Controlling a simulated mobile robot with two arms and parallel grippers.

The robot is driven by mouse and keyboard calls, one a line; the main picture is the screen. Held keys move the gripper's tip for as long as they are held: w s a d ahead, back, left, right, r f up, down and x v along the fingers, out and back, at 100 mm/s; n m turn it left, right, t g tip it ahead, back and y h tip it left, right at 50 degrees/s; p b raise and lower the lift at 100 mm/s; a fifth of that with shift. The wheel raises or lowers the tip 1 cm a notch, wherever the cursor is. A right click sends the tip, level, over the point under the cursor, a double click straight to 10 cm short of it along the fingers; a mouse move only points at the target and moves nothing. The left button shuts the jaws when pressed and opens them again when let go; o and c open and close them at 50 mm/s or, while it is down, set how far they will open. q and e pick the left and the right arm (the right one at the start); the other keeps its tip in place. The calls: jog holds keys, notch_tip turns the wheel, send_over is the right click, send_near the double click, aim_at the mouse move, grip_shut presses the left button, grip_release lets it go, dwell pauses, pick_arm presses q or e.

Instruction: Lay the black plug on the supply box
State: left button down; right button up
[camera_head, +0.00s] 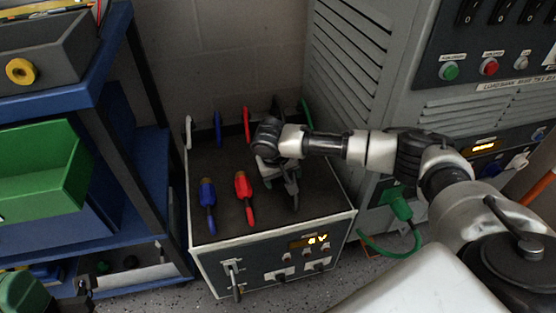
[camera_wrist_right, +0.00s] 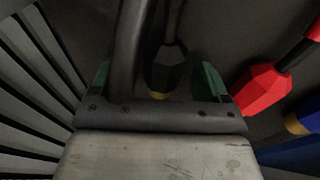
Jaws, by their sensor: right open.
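In the right wrist view the black plug (camera_wrist_right: 166,68), with a brass-coloured end, lies between the green fingertips of my right gripper (camera_wrist_right: 157,84). The fingers are open, with gaps on both sides of the plug. The plug appears to lie on the box top. In the head view my gripper largely hides it. My left gripper is not in view.
A red plug (camera_head: 244,194) and a blue plug (camera_head: 208,203) lie on the box top, left of my gripper. A grey cabinet (camera_head: 345,60) stands right, with a green plug (camera_head: 397,203) and cable. Blue shelving (camera_head: 150,190) stands left.

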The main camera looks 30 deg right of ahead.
jog(key=p+v, duration=0.2)
jog(key=v, duration=0.2)
jog(key=shift+r, duration=0.25)
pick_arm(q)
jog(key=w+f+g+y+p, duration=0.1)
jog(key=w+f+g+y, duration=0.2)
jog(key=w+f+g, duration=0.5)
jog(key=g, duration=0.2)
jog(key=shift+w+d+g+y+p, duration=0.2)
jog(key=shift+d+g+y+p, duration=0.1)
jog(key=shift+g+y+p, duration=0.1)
pick_arm(e)
jog(key=v, duration=0.5)
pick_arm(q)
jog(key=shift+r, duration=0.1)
